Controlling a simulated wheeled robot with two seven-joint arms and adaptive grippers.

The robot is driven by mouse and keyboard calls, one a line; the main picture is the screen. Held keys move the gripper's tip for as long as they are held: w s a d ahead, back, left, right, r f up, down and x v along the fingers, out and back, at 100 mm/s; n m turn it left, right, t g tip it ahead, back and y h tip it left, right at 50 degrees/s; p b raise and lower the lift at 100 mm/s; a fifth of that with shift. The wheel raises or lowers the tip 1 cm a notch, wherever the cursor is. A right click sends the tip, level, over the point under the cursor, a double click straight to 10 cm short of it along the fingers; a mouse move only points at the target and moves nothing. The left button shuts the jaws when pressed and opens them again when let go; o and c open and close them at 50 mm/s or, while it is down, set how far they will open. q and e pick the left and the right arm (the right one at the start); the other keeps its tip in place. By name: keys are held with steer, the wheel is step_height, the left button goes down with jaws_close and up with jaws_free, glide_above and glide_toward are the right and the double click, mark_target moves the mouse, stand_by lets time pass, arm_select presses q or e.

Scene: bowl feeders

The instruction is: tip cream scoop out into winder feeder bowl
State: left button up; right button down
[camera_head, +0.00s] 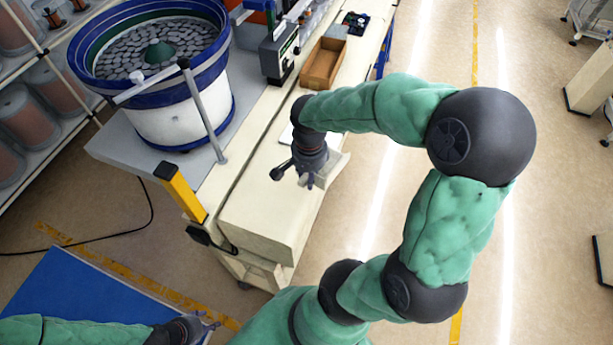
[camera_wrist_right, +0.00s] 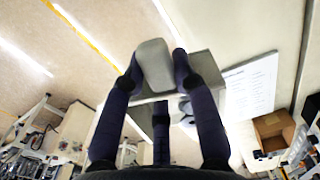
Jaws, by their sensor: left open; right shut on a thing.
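The winder feeder bowl (camera_head: 140,98) stands at the upper left of the head view. It has a blue rim, a white lower body, many grey discs inside and a green cone in the middle. My right gripper (camera_head: 312,178) is shut on the cream scoop (camera_head: 335,168), above the cream bench and to the right of the bowl, apart from it. In the right wrist view the fingers hold the scoop's blunt handle (camera_wrist_right: 154,66). The scoop's inside is mostly hidden, so I cannot tell what it holds. My left gripper (camera_head: 205,326) is open and empty at the bottom left.
A grey post (camera_head: 206,120) and a yellow post (camera_head: 182,192) stand between the bowl and the bench front. A brown open bin (camera_head: 323,64) and a control box (camera_head: 278,52) sit farther back. A white sheet (camera_wrist_right: 251,84) lies on the bench. The bench front is clear.

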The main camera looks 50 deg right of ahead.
steer(key=shift+r+p, duration=2.55)
steer(key=shift+r, duration=1.25)
steer(key=shift+f, duration=0.1)
